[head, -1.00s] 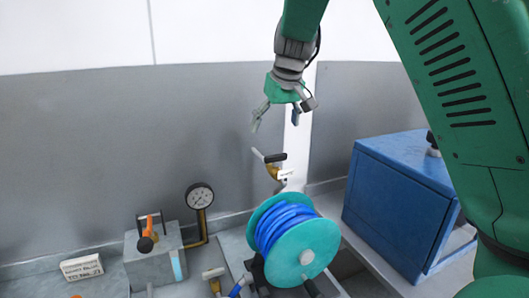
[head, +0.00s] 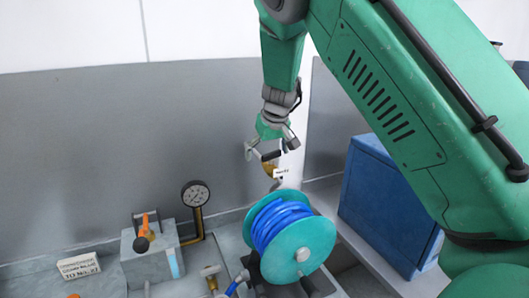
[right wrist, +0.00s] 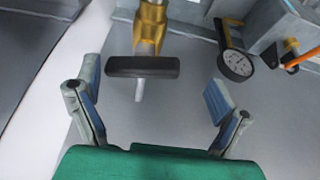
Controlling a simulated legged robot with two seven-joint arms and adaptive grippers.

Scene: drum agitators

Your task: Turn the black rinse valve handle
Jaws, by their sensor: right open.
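The black rinse valve handle (right wrist: 142,67) sits crosswise on a brass valve body (right wrist: 149,28) in the right wrist view. It also shows small in the head view (head: 271,155), above the hose reel, with a white tag (head: 282,172) beside it. My right gripper (head: 270,147) is open and empty and points down at the handle. In the right wrist view, the handle lies between the two spread fingers (right wrist: 155,92), with a gap on each side. A pale stem sticks out under the handle. My left gripper is not in view.
A teal reel with blue hose (head: 290,238) stands just below the valve. A pressure gauge (head: 195,194) and a grey box with an orange lever (head: 150,250) are to the left. A blue cabinet (head: 385,205) is to the right. A grey wall panel (head: 100,150) is behind.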

